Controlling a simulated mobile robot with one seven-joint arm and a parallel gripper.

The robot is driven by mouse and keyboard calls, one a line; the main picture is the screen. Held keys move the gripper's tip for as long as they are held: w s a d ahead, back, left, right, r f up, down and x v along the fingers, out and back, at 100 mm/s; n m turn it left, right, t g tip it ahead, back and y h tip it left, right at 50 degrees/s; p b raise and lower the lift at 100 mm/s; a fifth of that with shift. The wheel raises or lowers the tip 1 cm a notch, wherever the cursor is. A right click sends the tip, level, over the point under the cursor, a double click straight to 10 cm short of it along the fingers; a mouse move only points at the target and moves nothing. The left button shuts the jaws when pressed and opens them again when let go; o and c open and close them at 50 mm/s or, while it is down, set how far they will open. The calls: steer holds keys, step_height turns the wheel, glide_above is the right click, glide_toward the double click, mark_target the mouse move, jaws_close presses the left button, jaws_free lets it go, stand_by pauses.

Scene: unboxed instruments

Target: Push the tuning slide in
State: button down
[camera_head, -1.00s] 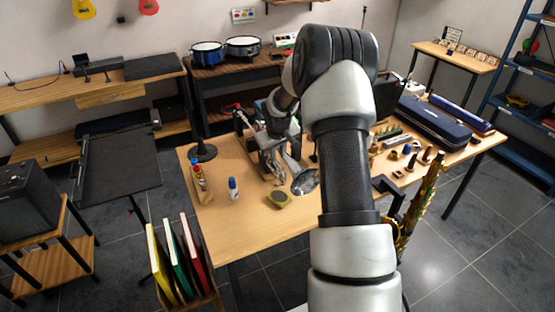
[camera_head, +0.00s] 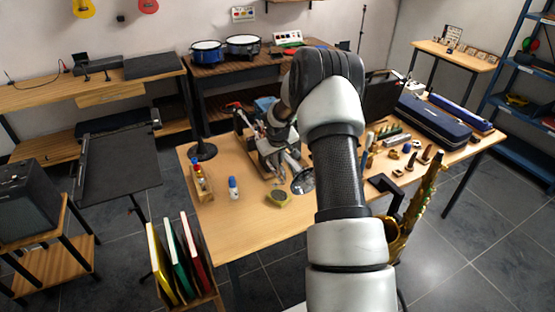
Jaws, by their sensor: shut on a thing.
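A silver brass instrument lies on the wooden table (camera_head: 235,228), left of my forearm. Its bell (camera_head: 302,182) shows at the lower right of my gripper. My gripper (camera_head: 272,170) is at the instrument, pointing down, and is shut on a part of it that looks to be the tuning slide. The fingertips and the slide are small and mostly hidden by my wrist, so how far the slide stands out cannot be told. My arm covers the right side of the instrument's surroundings.
A yellow-green tin (camera_head: 279,198), a blue-and-white bottle (camera_head: 234,188) and a wooden rack of small bottles (camera_head: 201,185) stand near the gripper. A saxophone (camera_head: 411,215) stands at the front right. The table's front left is clear.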

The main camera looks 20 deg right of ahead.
steer(key=shift+w+f+b, duration=0.2)
steer(key=shift+w+b, duration=0.35)
steer(key=shift+b, duration=0.1)
steer(key=shift+w+r, duration=0.15)
steer(key=shift+w, duration=0.1)
steer(key=shift+r, duration=0.15)
steer(key=c, duration=2.1)
jaws_free()
steer(key=v, duration=1.7)
steer(key=shift+r+b, duration=0.15)
steer(key=shift+b, duration=0.3)
steer(key=shift+s, duration=0.1)
